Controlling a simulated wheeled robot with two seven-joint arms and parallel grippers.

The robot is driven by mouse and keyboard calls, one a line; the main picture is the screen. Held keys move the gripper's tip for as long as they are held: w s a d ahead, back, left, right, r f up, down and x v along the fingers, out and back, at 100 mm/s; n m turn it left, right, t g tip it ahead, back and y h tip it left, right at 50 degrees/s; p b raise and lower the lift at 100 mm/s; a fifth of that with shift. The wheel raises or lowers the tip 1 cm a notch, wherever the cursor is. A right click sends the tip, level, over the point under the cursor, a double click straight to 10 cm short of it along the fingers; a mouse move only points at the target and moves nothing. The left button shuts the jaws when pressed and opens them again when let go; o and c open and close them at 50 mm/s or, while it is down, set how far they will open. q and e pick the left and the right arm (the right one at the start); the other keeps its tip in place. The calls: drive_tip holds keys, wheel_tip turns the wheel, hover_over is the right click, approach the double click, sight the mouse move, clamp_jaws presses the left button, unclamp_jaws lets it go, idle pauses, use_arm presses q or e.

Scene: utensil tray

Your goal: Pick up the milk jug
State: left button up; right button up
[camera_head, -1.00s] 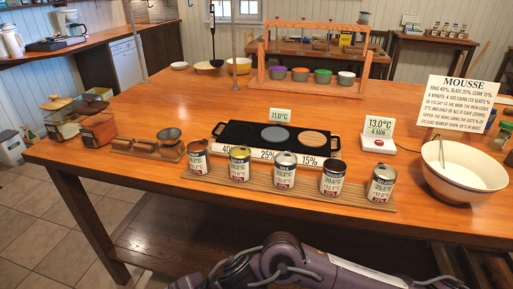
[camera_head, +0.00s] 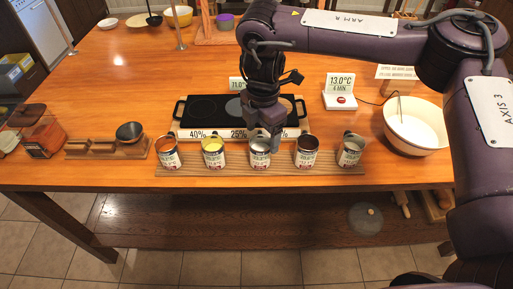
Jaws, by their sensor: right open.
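A row of small metal jugs with printed labels stands on a slatted wooden mat (camera_head: 210,170) near the table's front edge. Their labels are too small to read, so I cannot tell which is the milk jug. The middle jug (camera_head: 260,158) has a pale top. My right gripper (camera_head: 266,140) is open and points down right at this middle jug, hiding part of its top. I cannot tell whether the fingers touch it. My left gripper is not in view.
Other jugs stand close on both sides: a yellow-topped one (camera_head: 213,152), an orange-brown one (camera_head: 168,152) and a dark one (camera_head: 306,152). A black hot plate (camera_head: 205,108) lies behind.

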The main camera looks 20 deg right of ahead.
sight(262, 152)
wheel_tip(262, 152, down, 8)
drive_tip(key=shift+r+p, duration=0.25)
drive_tip(key=shift+p, duration=0.45)
drive_tip(key=shift+s, duration=0.1)
drive_tip(key=shift+c, duration=0.5)
drive_tip(key=c, duration=1)
drive_tip(key=shift+c, duration=0.5)
drive_tip(key=shift+r, duration=0.1)
